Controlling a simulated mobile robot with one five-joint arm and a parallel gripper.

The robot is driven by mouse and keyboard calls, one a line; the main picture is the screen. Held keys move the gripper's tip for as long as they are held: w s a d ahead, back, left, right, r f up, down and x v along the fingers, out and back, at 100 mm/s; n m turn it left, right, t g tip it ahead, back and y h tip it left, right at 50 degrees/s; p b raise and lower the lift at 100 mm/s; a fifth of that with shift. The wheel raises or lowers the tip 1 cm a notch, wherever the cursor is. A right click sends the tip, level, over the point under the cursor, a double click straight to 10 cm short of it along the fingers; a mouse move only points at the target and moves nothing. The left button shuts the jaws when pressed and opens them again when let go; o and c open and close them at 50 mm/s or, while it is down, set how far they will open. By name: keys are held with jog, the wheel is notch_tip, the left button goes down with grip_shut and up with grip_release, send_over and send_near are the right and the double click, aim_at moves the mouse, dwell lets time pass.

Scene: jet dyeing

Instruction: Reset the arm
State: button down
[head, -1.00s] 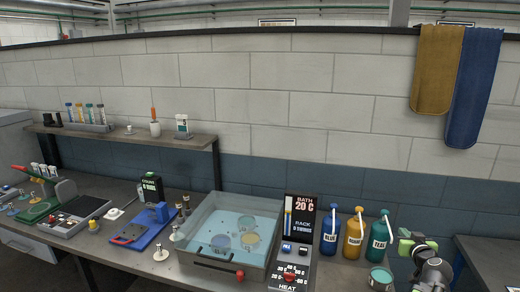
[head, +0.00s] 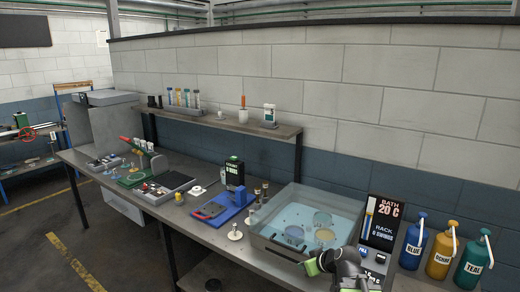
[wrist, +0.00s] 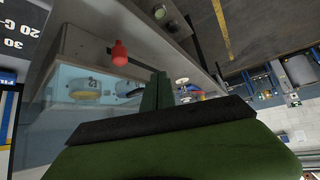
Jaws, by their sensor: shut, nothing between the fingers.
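My gripper (head: 312,266) is at the bottom of the head view, in front of the near right corner of the water bath (head: 338,207). Its green fingers look closed together with nothing between them. In the wrist view the green fingers (wrist: 158,92) are together, and the bath (wrist: 88,62) with its red knob (wrist: 119,53) lies beyond them, seen tilted. My gripper appears apart from the bath. My arm hides part of the bath's front and the control panel.
The bath display (head: 382,220) stands right of the bath, then blue (head: 412,246), ochre (head: 440,252) and teal (head: 472,260) bottles. A blue stand (head: 222,206) is left of the bath. A shelf (head: 225,124) holds vials. Open floor (head: 60,235) lies front left.

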jog(key=s+a+f+g+h, duration=0.2)
jog(key=s+a+f+g, duration=0.25)
jog(key=s+f, duration=0.2)
jog(key=s+d+f+m+g+h, duration=0.1)
jog(key=s+d+m+g+h, duration=0.1)
jog(key=s+d+m, duration=0.3)
jog(key=s+g, duration=0.1)
jog(key=s, duration=0.1)
jog(key=shift+s+m, duration=0.3)
jog(key=shift+s, duration=0.1)
jog(key=c, duration=2.1)
grip_release()
jog(key=shift+f, duration=0.1)
